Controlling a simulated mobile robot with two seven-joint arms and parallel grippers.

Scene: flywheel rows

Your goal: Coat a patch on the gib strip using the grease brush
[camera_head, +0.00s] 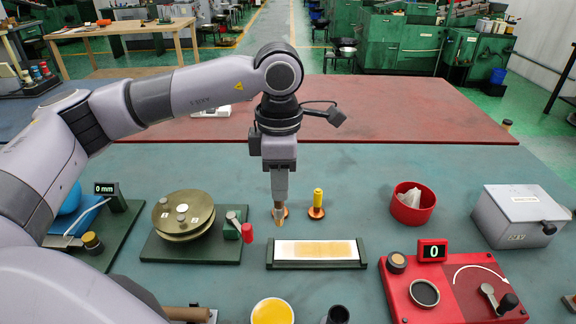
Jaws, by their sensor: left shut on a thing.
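The gib strip (287,249) is a pale bar lying flat on a dark base, with a tan patch over its middle and right part. My left gripper (279,206) points straight down behind the strip. A yellow-handled tool (318,196) stands upright in a similar holder just to the right. A pot of yellow grease (272,312) is at the front edge of the view. My right gripper is out of view.
A round brass plate fixture (183,214) stands left of the strip. A red bowl (413,204) with white cloth, a grey box (520,214) and a red device (455,290) are on the right. A dark cup (337,315) is in front.

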